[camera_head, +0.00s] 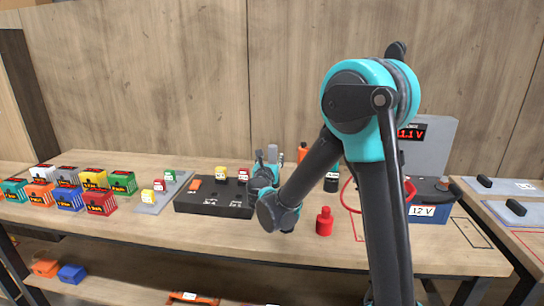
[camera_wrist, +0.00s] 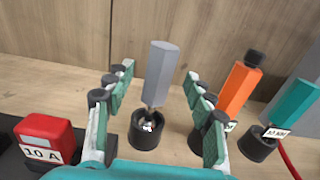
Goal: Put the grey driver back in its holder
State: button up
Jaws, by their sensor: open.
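The grey driver (camera_wrist: 161,70) stands handle up, tilted slightly, over a small black round holder (camera_wrist: 145,137) in the wrist view. Its thin shaft reaches down into the holder's mouth, where a small white label partly covers it; how deep it sits I cannot tell. My gripper (camera_wrist: 158,76) is open, with one finger on each side of the grey handle. Gaps show between the handle and both fingers. In the head view my gripper (camera_head: 268,174) is at the back of the bench, with the grey handle's top (camera_head: 273,152) just showing.
An orange driver (camera_wrist: 238,90) and a teal driver (camera_wrist: 293,103) stand close on the right, in black holders. A red 10 A block (camera_wrist: 45,135) is at left. A black tray (camera_head: 212,199), a red bottle-shaped piece (camera_head: 325,222) and a 12 V battery (camera_head: 428,210) share the bench.

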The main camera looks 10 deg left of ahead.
jog(key=s, duration=0.8)
jog(key=shift+s, duration=0.2)
jog(key=shift+a, duration=0.15)
